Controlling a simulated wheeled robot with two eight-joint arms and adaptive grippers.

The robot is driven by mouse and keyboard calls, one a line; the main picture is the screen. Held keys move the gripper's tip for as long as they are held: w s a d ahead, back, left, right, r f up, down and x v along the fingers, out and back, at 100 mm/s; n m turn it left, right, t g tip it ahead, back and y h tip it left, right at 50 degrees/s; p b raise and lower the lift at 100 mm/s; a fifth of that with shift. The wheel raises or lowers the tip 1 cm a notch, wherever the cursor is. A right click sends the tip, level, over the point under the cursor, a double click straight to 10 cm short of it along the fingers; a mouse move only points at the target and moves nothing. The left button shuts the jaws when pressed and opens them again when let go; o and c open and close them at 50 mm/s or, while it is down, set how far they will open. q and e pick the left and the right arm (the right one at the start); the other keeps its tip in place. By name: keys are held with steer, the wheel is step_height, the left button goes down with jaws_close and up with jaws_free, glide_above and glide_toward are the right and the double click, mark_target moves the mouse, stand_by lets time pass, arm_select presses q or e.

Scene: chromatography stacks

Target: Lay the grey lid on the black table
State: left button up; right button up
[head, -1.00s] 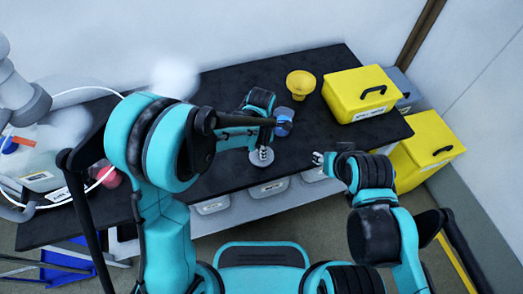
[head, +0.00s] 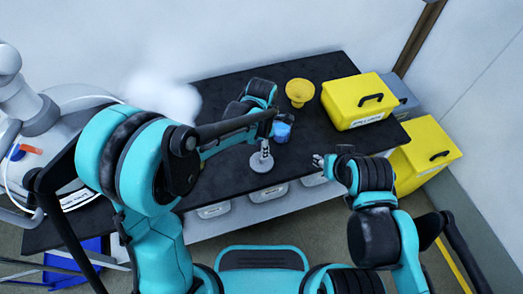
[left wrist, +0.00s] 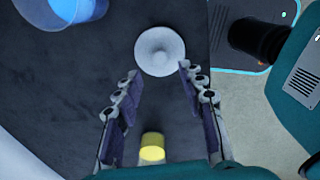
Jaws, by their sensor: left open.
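The grey lid (head: 262,163) is a round disc lying flat on the black table (head: 228,172) near its front edge. It also shows in the left wrist view (left wrist: 160,52), with a small raised knob in its middle. My left gripper (head: 266,148) is over the table just above the lid. In the left wrist view its fingers (left wrist: 157,72) are spread, with nothing between them, and the lid lies beyond the tips. My right gripper (head: 320,160) is by the table's front edge, too small to tell whether it is open.
A blue container (head: 282,131) stands just behind the left gripper. A yellow funnel-like bowl (head: 300,90) and a yellow box (head: 355,102) are farther back right. A small yellow-topped object (left wrist: 152,150) shows in the left wrist view. Bare table lies left of the lid.

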arm_select(q)
step_height(320, 180, up, 5)
steer(key=shift+p, duration=0.6)
steer(key=s+a+r+m+t, duration=0.3)
steer(key=s+a+m, duration=0.3)
steer(key=a+m, duration=0.3)
steer(key=s+a+r+m+t, duration=0.4)
steer(key=s+a+r+m, duration=0.2)
steer(key=m, duration=0.6)
steer(key=shift+a+m, duration=0.3)
steer(key=shift+a, duration=1.1)
